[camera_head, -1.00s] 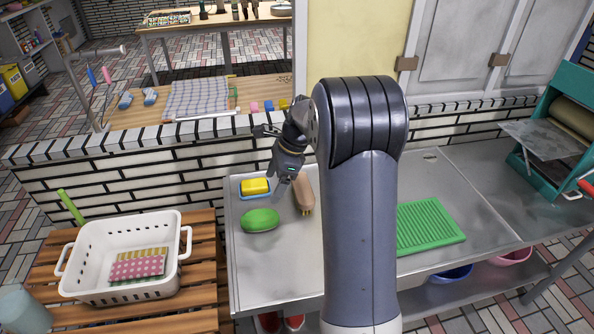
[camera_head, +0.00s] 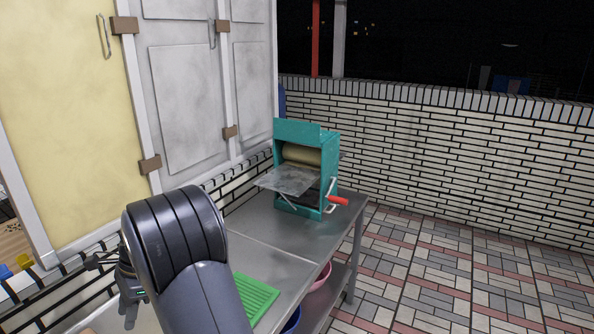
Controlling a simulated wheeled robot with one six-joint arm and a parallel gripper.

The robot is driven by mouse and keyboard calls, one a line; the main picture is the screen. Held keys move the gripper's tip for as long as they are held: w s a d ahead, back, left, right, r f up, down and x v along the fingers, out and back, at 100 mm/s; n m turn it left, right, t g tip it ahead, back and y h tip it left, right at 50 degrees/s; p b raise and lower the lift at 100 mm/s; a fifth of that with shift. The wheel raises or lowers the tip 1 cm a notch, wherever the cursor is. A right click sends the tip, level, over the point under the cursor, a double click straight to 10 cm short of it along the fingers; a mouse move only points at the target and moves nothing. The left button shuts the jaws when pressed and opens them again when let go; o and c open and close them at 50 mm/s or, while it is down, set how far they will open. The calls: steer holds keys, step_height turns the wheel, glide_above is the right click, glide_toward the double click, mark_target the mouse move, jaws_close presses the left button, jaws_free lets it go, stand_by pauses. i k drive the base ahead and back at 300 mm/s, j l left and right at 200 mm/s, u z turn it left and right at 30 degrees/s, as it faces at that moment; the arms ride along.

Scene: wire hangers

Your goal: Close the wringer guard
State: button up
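The wringer (camera_head: 306,172) is a teal frame with a tan roller and a red-handled crank (camera_head: 337,200). It stands at the far end of the metal table, right of centre in the head view. Its guard (camera_head: 287,180), a clear grey plate, sticks out to the left from the front of the frame, roughly level, so it stands open. My gripper (camera_head: 128,308) is at the lower left, partly hidden behind my arm, well apart from the wringer. I cannot tell whether its fingers are open or shut.
A green ribbed washboard (camera_head: 254,297) lies on the metal table (camera_head: 262,232) between my arm and the wringer. Blue and pink basins (camera_head: 318,277) sit beneath. Grey cabinet doors (camera_head: 190,90) rise behind the table. The tiled floor (camera_head: 440,270) to the right is clear.

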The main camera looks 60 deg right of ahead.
mark_target(296, 131)
steer(key=z, duration=1.75)
